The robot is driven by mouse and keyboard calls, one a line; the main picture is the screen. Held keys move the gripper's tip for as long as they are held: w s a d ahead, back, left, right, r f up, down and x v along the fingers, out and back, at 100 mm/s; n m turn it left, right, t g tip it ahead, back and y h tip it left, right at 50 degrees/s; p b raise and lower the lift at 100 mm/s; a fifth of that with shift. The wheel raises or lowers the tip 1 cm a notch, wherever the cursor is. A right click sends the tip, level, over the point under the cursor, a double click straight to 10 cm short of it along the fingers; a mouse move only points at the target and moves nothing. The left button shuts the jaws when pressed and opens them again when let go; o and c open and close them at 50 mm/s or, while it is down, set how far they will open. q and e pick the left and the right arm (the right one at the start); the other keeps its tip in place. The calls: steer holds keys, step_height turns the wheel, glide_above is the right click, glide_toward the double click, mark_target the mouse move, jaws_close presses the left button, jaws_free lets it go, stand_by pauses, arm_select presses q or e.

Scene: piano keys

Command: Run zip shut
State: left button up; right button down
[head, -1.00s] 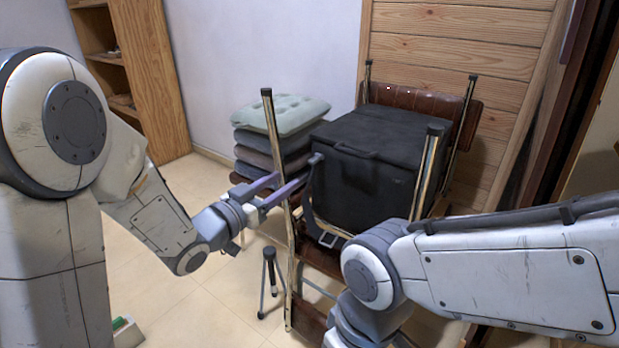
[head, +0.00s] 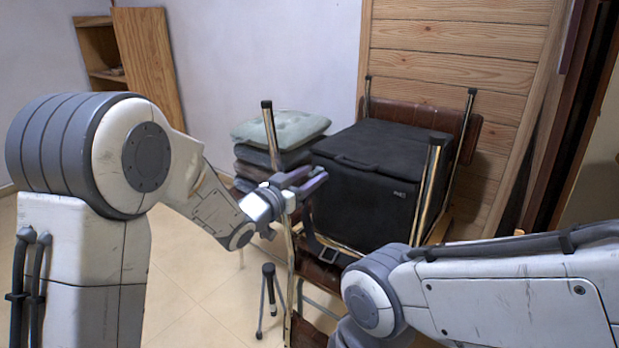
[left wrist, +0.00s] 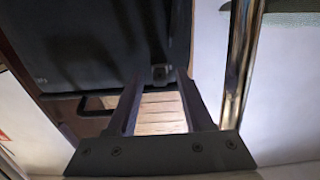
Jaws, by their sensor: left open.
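A black box-shaped fabric bag (head: 365,190) sits on a chair, its lid looking closed in the head view. I cannot make out the zip or its pull there. The bag also fills the upper left of the left wrist view (left wrist: 90,45). There a small dark fitting (left wrist: 159,73) shows at the bag's edge, between my fingers; I cannot tell whether it is the zip pull. My left gripper (head: 312,180) is open at the bag's left side, with nothing seen held. It also shows in the wrist view (left wrist: 160,88). My right forearm crosses the lower right; its gripper is out of sight.
The chair's metal posts (head: 432,190) stand around the bag, one (head: 270,135) close by my left gripper. Stacked cushions (head: 282,130) lie behind it. A small tripod (head: 268,290) stands on the floor below. A wood-panelled wall (head: 455,60) is behind. Floor at left is open.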

arm_select(q)
jaws_close()
stand_by(1.3)
